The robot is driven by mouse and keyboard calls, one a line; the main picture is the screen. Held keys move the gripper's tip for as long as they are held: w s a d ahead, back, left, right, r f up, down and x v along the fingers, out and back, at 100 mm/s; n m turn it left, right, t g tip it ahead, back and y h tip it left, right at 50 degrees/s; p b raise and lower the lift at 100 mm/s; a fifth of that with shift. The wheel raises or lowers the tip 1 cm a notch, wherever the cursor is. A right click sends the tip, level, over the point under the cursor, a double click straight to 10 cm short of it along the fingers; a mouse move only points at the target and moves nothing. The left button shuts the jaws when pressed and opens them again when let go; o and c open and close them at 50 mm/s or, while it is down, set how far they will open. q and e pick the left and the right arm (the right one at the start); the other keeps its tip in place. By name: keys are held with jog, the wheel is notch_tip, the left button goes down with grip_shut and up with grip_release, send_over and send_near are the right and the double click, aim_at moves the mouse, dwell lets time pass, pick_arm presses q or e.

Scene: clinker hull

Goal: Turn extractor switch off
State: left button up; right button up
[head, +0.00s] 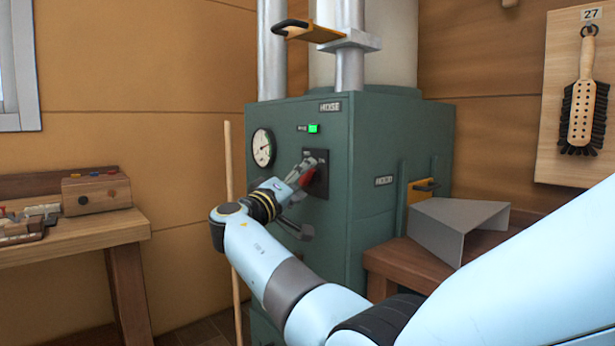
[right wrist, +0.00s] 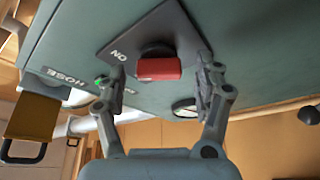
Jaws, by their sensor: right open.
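The extractor switch is a red knob (right wrist: 158,69) on a dark square plate (right wrist: 160,30) lettered ON. In the head view the red knob (head: 307,177) shows partly behind my gripper, on the front of a green cabinet (head: 390,135). My right gripper (head: 302,174) is at the plate. In the right wrist view its open fingers stand on either side of the knob, with gaps between them and the red part. A small green lamp (head: 313,128) is lit above the switch. My left gripper is not in view.
A round gauge (head: 263,148) sits left of the switch. A wooden pole (head: 230,190) leans beside the cabinet. A bench (head: 120,228) stands at left, and a grey angled hood (head: 455,225) rests on a brown bench at right. A brush (head: 582,100) hangs on the right wall.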

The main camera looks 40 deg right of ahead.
jog(key=shift+c, duration=0.6)
jog(key=c, duration=1)
jog(key=shift+s+r+n+y+p, duration=0.15)
jog(key=shift+n+y+p, duration=0.1)
jog(key=shift+n+p, duration=0.3)
jog(key=shift+w+r+n+y+p, duration=0.1)
jog(key=shift+n+y+p, duration=0.15)
jog(key=shift+n+p, duration=0.3)
jog(key=shift+c, duration=0.2)
jog(key=shift+n+g+y+p, duration=0.3)
jog(key=shift+n+y+p, duration=0.55)
jog(key=shift+n+p, duration=1.7)
jog(key=shift+n+g+y+p, duration=0.3)
jog(key=shift+n+y+p, duration=0.55)
jog(key=shift+n+p, duration=1.65)
jog(key=shift+m, duration=0.25)
